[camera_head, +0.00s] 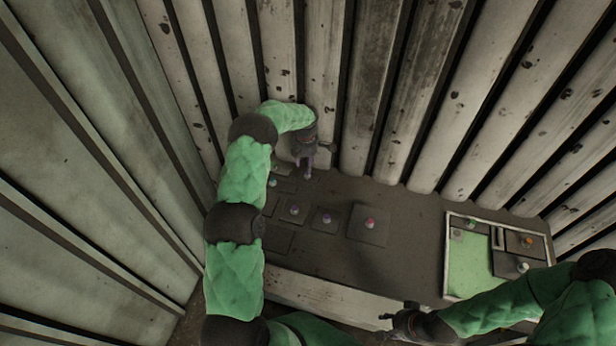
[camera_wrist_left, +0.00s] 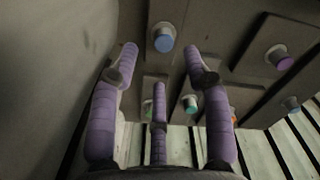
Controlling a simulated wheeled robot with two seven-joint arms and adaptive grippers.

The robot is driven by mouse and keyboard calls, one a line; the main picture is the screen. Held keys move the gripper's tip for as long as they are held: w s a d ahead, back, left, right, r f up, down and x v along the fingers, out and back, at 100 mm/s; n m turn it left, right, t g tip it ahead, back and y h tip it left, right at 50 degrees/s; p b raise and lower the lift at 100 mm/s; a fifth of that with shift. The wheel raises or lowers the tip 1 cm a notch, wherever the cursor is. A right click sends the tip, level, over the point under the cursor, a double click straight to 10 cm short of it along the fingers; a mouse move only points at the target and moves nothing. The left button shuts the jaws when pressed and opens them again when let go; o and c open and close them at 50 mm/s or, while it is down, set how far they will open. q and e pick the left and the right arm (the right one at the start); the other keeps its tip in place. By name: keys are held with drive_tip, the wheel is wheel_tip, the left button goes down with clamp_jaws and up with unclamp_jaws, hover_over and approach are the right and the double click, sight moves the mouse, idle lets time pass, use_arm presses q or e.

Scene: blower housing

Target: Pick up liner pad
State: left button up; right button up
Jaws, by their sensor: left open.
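Several flat dark pads with coloured knobs lie on the dark table; I cannot tell which is the liner pad. In the head view they include one with a red knob (camera_head: 369,224), one with a purple knob (camera_head: 326,219) and one with a pale knob (camera_head: 294,210). My left gripper (camera_head: 304,170) is over the back left of the table, near the smaller pads. In the left wrist view its purple fingers (camera_wrist_left: 160,62) are spread and empty, with a blue knob (camera_wrist_left: 163,38) just beyond the tips. My right gripper (camera_head: 390,326) is low by the front edge; its finger state is unclear.
A light-rimmed tray (camera_head: 447,255) with a green floor stands at the right and holds several dark knobbed pads. Ribbed, stained walls (camera_head: 400,90) enclose the table closely at the back and left. The table between the red-knobbed pad and the tray is clear.

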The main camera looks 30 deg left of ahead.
use_arm(q)
drive_tip(key=f, duration=0.3)
drive_tip(key=shift+s+d+f+p, duration=0.2)
drive_tip(key=shift+d+f+p, duration=0.1)
drive_tip(key=shift+d, duration=0.05)
drive_tip(key=shift+f, duration=0.6)
clamp_jaws()
